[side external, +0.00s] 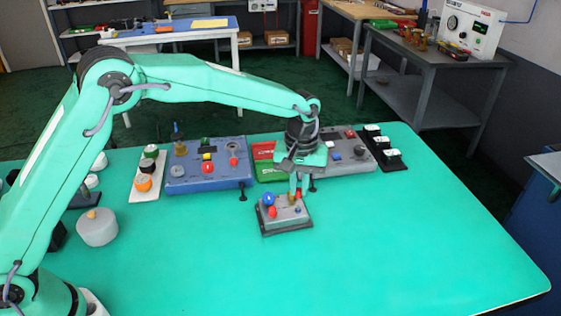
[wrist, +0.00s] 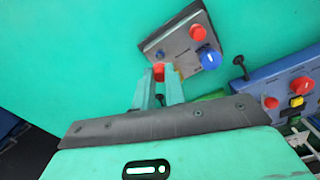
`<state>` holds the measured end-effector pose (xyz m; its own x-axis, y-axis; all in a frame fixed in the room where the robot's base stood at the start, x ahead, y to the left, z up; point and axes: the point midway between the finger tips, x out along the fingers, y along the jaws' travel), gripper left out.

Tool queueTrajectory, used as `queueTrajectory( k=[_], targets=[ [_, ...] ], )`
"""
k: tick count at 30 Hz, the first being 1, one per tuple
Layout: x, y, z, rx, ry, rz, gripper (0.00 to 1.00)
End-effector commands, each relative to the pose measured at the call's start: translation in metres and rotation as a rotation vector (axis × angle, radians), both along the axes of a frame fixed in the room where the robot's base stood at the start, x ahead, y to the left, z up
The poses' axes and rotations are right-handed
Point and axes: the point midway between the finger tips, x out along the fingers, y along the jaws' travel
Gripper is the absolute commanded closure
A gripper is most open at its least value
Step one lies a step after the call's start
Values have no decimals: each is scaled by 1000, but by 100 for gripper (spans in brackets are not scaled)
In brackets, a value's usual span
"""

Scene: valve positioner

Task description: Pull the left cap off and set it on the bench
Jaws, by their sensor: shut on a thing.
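The valve positioner is a small grey box (side external: 288,219) on the green bench, seen at an angle in the wrist view (wrist: 182,40). It carries a blue knob (side external: 268,199), also in the wrist view (wrist: 208,58), a red knob (side external: 272,211), also in the wrist view (wrist: 197,33), and a small blue part (side external: 297,210). My gripper (wrist: 159,76) is shut on a red cap (wrist: 158,71) at the box's edge. In the side view, my gripper (side external: 298,190) points down over the box's back right. I cannot tell whether the held cap still touches the box.
A blue control panel (side external: 207,173) stands behind left and a grey panel (side external: 347,158) behind right. Red and green bins (side external: 266,160) lie between them. A black block with white-topped switches (side external: 385,153) is farther right. The bench (side external: 400,240) is clear in front and right.

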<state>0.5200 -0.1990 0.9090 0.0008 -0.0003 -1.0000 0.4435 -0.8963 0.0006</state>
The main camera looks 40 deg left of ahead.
Motion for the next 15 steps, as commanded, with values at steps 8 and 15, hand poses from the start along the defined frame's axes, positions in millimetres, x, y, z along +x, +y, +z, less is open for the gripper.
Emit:
queueTrajectory(
  k=[8,15],
  targets=[
    [0,0,12,0,0,0,100],
    [0,0,15,0,0,0,100]
  ],
)
